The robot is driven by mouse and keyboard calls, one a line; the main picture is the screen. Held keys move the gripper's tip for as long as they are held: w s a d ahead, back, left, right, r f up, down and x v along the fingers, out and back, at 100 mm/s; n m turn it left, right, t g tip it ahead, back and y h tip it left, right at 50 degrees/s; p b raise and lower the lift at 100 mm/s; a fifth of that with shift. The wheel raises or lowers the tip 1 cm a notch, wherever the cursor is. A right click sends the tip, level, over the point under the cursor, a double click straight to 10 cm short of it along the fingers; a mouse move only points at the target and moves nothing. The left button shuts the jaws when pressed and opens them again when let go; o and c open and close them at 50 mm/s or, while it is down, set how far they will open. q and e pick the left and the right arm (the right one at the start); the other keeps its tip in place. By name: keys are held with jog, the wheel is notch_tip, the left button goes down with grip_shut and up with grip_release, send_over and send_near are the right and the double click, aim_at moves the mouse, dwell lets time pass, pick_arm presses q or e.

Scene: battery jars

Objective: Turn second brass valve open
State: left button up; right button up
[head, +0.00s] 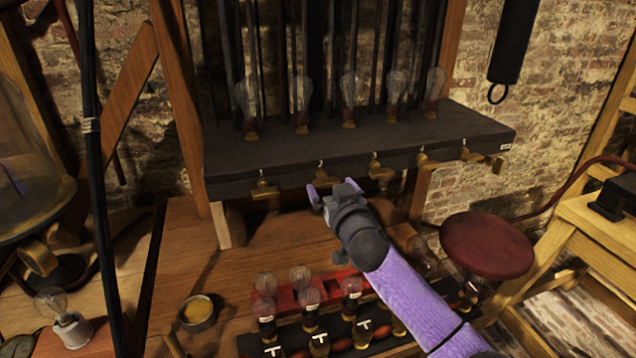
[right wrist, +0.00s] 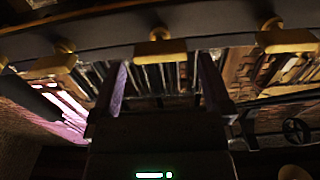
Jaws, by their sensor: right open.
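Several brass valves line the front edge of a dark shelf (head: 380,137). The first valve (head: 264,189) is at the left end, and the third valve (head: 379,169) is right of my gripper. The second valve (head: 321,176) is between them, small and partly hidden by my right gripper (head: 333,190). The gripper is open and empty, its purple fingers pointing at the shelf edge. In the right wrist view, one valve's handle (right wrist: 160,47) lies crosswise, centred above the gap between the open fingers (right wrist: 165,88). I see no contact. My left gripper is not in view.
Glass bulbs (head: 350,90) stand on the shelf above the valves. Below, jars and bulbs (head: 309,300) stand in a rack on the wooden table, beside a small round dish (head: 197,312). A red round stool (head: 487,245) is at the right. The table under the first valve is clear.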

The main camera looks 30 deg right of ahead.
aim_at(329, 184)
jog(key=x, duration=0.3)
jog(key=shift+b, duration=0.3)
jog(key=shift+w, duration=0.15)
jog(key=c, duration=1.1)
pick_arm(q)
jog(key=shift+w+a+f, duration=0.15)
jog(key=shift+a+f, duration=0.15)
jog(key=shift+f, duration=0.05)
